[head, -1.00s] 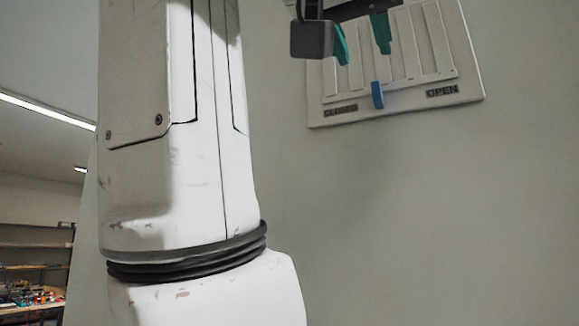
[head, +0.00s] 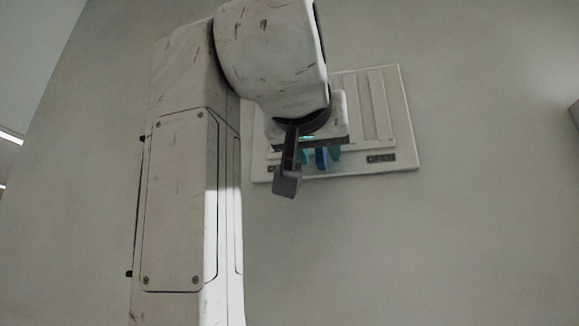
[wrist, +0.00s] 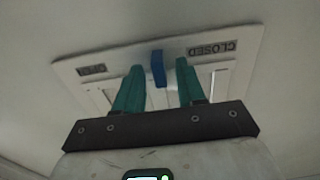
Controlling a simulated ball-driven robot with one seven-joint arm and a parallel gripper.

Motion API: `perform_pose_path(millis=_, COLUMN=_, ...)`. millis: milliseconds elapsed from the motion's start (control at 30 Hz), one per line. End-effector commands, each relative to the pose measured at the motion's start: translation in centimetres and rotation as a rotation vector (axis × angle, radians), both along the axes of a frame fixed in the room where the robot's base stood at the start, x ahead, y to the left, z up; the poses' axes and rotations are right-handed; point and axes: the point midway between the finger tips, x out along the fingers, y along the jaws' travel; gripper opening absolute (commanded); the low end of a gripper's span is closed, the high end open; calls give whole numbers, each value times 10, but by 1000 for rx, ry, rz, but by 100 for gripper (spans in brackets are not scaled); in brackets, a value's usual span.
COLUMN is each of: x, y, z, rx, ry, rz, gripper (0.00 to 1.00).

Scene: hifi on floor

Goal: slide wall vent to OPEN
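The wall vent (head: 405,120) is a pale slatted panel on the wall, partly hidden behind my arm in the head view. Its OPEN label (head: 381,158) is at the lower right; the CLOSED label (wrist: 212,48) is clear in the wrist view, which shows the panel upside down. The blue slider tab (head: 321,160) stands between the labels, near mid-track, and also shows in the wrist view (wrist: 158,70). My gripper (head: 320,154) is open, with one teal finger on each side of the tab. In the wrist view, gaps show between tab and fingers.
Bare wall (head: 480,220) surrounds the panel, with free room below and to its right. A grey object (head: 574,114) shows at the right edge. A ceiling light (head: 10,137) is at the far left.

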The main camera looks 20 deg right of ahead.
Motion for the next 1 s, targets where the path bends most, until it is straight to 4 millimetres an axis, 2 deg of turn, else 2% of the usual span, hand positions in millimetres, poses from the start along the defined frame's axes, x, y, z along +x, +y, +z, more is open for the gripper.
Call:
perform_pose_path(millis=67, x=0, y=0, z=0, rx=0, ry=0, rz=0, gripper=37)
perform_pose_path(millis=467, x=0, y=0, z=0, rx=0, ry=0, rz=0, gripper=0)
perform_pose_path(millis=1000, x=-2, y=-3, z=0, rx=1, ry=-1, rz=0, gripper=0)
